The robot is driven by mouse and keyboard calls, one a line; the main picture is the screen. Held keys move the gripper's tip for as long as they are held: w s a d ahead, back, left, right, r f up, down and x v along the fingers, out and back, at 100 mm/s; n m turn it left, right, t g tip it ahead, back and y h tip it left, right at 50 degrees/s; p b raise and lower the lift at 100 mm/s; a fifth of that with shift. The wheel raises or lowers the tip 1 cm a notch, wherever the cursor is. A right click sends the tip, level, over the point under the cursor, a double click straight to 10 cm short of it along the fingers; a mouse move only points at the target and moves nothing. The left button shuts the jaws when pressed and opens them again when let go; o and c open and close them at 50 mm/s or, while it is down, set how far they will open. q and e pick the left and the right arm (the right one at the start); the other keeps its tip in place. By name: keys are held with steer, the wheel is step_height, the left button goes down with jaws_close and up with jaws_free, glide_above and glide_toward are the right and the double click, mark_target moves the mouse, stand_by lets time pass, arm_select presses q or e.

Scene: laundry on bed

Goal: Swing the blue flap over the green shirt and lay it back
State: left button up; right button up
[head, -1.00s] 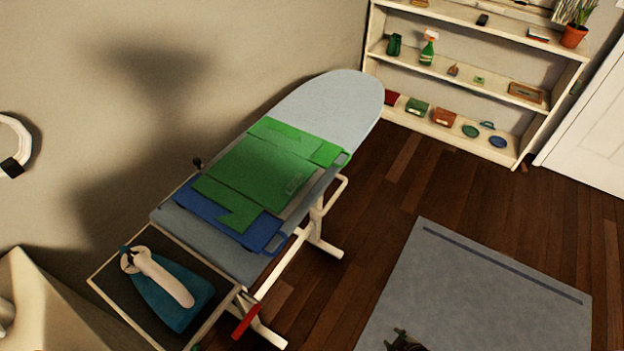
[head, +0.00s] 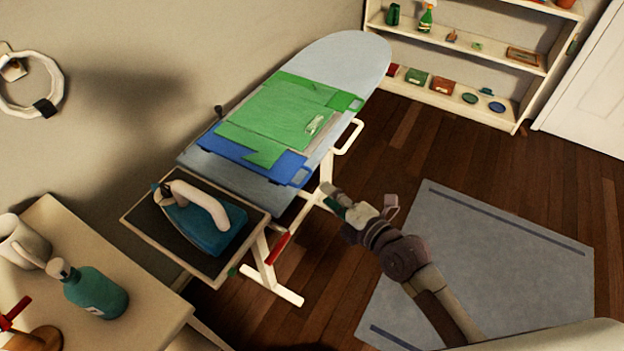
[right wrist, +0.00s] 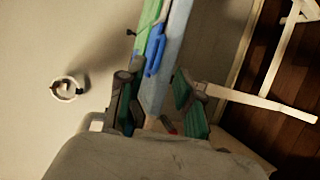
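The green shirt (head: 290,110) lies folded on a blue folding board on the ironing board (head: 345,55). The blue flap (head: 235,160) is at the near end, partly covered by green cloth, with a blue handle (head: 299,177) at its right corner. A blue handle also shows in the right wrist view (right wrist: 155,56). My right gripper (head: 335,198) is below and right of the flap, beside the ironing board. In the right wrist view its fingers (right wrist: 158,98) are apart with nothing held between them. My left gripper is out of view.
A teal iron (head: 208,228) rests on the tray at the board's near end. A teal pump bottle (head: 95,290) and a mug (head: 22,240) stand on a side table at left. A shelf (head: 460,110) is at the back.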

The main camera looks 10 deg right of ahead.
steer(key=x, duration=0.7)
steer(key=shift+w+a, duration=0.1)
jaws_close()
